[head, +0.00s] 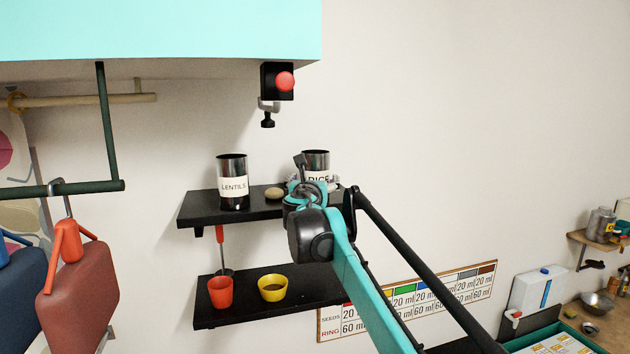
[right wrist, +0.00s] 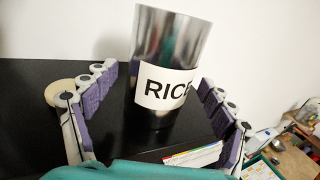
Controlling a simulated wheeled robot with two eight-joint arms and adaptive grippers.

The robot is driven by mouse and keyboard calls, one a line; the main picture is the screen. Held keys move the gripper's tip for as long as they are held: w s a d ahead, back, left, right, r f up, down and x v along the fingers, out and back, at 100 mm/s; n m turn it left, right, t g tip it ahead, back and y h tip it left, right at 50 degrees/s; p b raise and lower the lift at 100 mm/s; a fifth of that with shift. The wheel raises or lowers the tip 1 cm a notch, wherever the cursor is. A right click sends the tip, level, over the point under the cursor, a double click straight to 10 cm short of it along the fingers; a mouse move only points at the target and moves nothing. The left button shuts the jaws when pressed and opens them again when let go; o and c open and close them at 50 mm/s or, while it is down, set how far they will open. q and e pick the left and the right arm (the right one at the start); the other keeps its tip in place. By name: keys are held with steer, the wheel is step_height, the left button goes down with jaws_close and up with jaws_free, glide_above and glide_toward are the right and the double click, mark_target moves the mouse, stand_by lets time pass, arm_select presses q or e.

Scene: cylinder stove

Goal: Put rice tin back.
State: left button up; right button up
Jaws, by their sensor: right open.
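The rice tin (head: 316,161) is a shiny metal cylinder with a white RICE label. It stands on the right part of the black upper shelf (head: 258,208). In the right wrist view the tin (right wrist: 168,45) is between the spread, purple-padded fingers of my right gripper (right wrist: 160,112), with visible gaps on both sides. In the head view my right gripper (head: 305,185) is in front of the tin and hides its lower part. The right gripper is open and empty. My left gripper does not show.
A lentils tin (head: 233,172) and a pale round object (head: 274,193) share the upper shelf. The lower shelf (head: 315,289) holds a red cup (head: 220,292) and a yellow bowl (head: 272,288). A turquoise cabinet (head: 160,32) hangs above. A colour chart (head: 462,290) is on the wall.

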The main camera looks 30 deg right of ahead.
steer(key=b+v, duration=0.1)
steer(key=v, duration=0.8)
steer(key=shift+s, duration=0.2)
steer(key=shift+a, duration=0.15)
steer(key=s+a+f+m+g+y, duration=0.2)
steer(key=s+a+f+m, duration=0.1)
steer(key=s+f+m, duration=0.6)
steer(key=s+a+f+m+g+y, duration=0.15)
steer(key=s+f+m, duration=0.25)
steer(key=f+m, duration=0.55)
steer(key=s+a+f+m+g+y, duration=0.1)
steer(key=s+a+f+m+y, duration=0.1)
steer(key=s+a+f, duration=0.3)
steer(key=s+a+f+m+g+y, duration=0.1)
steer(key=s+a+f+m, duration=0.4)
steer(key=f, duration=0.7)
steer(key=s+a+f+m+g+y, duration=0.2)
steer(key=s+a+f+m+y, duration=0.1)
steer(key=f, duration=0.6)
steer(key=s+a+y, duration=0.1)
steer(key=s+a, duration=0.1)
steer(key=s, duration=0.1)
steer(key=shift+a, duration=0.3)
steer(key=shift+w, duration=0.1)
